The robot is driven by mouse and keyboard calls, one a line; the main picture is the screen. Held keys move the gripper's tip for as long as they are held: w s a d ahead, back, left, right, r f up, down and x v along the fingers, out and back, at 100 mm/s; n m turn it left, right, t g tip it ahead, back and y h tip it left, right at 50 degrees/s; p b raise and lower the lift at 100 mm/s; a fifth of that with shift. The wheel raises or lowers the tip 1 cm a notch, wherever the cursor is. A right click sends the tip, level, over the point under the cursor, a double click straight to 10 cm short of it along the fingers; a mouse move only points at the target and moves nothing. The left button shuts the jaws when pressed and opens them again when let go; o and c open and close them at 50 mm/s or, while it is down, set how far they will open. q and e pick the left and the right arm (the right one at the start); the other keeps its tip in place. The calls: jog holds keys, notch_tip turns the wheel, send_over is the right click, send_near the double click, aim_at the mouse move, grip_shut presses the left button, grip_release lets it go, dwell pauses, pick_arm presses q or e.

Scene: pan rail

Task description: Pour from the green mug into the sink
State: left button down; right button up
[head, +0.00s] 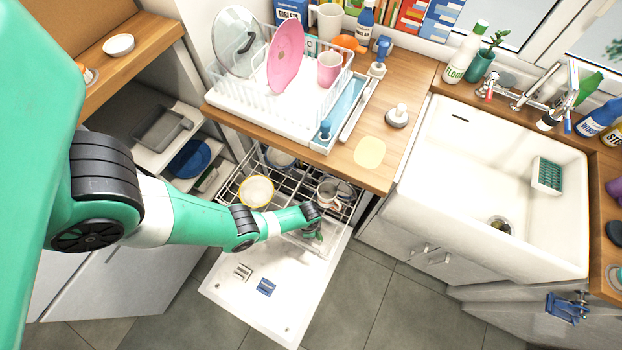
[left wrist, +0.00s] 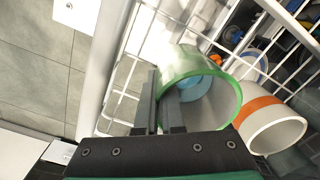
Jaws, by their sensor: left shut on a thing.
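The green mug (left wrist: 198,62) shows in the left wrist view with its open mouth toward the camera and a pale blue inside. My left gripper (left wrist: 160,88) is shut on its near wall, at the left of the mouth. In the head view my left gripper (head: 314,228) is low over the pulled-out dishwasher rack (head: 233,190), and my arm hides most of the mug. The white sink (head: 480,172) is on the right, apart from the mug and higher up. My right gripper is not in view.
A white mug with an orange band (left wrist: 272,124) stands close beside the green mug. A yellow-rimmed bowl (head: 257,191) is in the rack. The wooden counter (head: 400,85) with a dish drainer (head: 290,125) lies above. A green sponge holder (head: 547,176) is at the sink's right wall.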

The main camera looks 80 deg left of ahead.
pick_arm(q)
jog(key=shift+r+p, duration=0.9)
jog(key=shift+r, duration=0.15)
jog(key=shift+r+p, duration=3)
